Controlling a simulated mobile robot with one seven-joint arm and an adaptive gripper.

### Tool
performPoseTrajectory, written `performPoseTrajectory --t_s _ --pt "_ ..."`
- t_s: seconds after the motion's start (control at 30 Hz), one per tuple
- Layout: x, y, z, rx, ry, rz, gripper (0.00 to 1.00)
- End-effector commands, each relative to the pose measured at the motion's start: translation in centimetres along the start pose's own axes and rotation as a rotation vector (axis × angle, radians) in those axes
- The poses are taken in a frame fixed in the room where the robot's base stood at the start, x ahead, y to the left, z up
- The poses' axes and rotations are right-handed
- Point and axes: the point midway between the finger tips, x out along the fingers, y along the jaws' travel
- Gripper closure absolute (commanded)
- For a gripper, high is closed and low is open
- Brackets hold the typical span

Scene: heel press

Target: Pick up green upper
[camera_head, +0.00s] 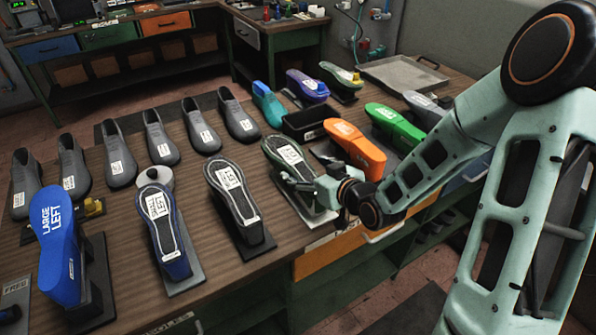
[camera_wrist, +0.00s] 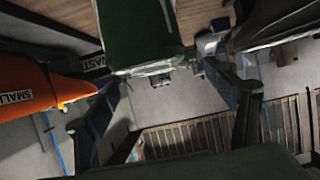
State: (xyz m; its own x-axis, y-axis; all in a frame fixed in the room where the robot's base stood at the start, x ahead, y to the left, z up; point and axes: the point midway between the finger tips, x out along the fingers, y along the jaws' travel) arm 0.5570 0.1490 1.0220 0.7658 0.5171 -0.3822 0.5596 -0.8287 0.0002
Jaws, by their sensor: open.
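The dark green upper (camera_head: 285,158) with a pale rim and white label sits sole up on a stand near the table's front edge. In the wrist view, the green upper (camera_wrist: 138,35) is at the top, ahead of and between my fingers. My gripper (camera_head: 308,187) is at its near end, with the fingers apart. In the wrist view my gripper (camera_wrist: 165,78) shows no grip on it. Whether a finger touches it I cannot tell.
An orange form (camera_head: 355,148), also in the wrist view (camera_wrist: 38,85), stands close on one side. A dark upper (camera_head: 232,190) stands on the other. A bright green form (camera_head: 393,127) is farther right. A black bin (camera_head: 305,123) is behind.

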Motion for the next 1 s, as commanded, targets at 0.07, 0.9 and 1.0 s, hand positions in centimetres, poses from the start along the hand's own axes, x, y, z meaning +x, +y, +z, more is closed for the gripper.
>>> performPoseTrajectory --t_s 0.07,0.9,1.0 --pt "0.5 0.0 0.0 0.001 0.0 -0.001 0.22" --pt "5.1 0.3 0.1 0.0 0.0 0.0 0.37" --pt "5.1 0.3 0.1 0.0 0.0 0.0 0.48"
